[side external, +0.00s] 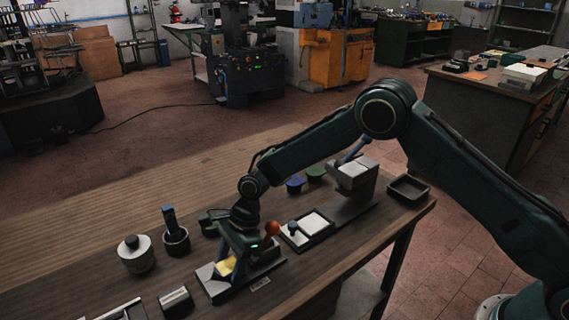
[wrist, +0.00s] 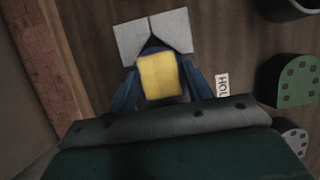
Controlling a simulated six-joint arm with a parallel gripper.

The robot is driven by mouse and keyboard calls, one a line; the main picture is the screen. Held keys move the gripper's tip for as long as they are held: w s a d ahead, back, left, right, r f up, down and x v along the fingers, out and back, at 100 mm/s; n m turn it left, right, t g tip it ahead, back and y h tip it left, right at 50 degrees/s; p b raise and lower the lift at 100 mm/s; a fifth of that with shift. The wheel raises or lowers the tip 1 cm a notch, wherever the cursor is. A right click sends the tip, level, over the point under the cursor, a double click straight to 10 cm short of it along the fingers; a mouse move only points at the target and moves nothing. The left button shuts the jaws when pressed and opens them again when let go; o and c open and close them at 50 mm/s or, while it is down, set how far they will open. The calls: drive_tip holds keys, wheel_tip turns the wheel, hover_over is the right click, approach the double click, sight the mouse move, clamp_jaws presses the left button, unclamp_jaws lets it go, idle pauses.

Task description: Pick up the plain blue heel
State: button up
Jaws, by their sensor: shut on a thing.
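My gripper (side external: 232,266) is low over a grey fixture (side external: 212,286) on the table, pointing down. In the wrist view its two blue fingers (wrist: 160,88) close on a piece with a flat yellow face (wrist: 160,76). Dark blue shows around the far edge of this piece. The yellow face also shows between the fingers in the side view (side external: 226,267). The fingers hide its sides, so I cannot tell whether it is the plain blue heel. It lies against the notch between two grey blocks (wrist: 153,33); contact is unclear. A separate blue cup-like piece (side external: 295,185) stands farther back.
A green piece (side external: 315,172) stands beside the blue one. A press (side external: 352,176) and an empty dark tray (side external: 408,190) are to the right. A red-orange knob (side external: 272,229) is close to my gripper. A lidded pot (side external: 136,254) and a dark cup (side external: 176,241) stand left.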

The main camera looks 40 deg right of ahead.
sight(231, 264)
drive_tip(key=shift+r, duration=0.15)
wheel_tip(231, 264, up, 20)
idle(0.7)
idle(0.5)
drive_tip(key=d+f, duration=0.4)
drive_tip(key=d, duration=0.9)
drive_tip(key=d+f, duration=0.5)
drive_tip(key=d, duration=0.8)
drive_tip(key=shift+d, duration=0.15)
drive_tip(key=shift+f, duration=0.2)
drive_tip(key=shift+f, duration=4.2)
drive_tip(key=shift+f, duration=0.6)
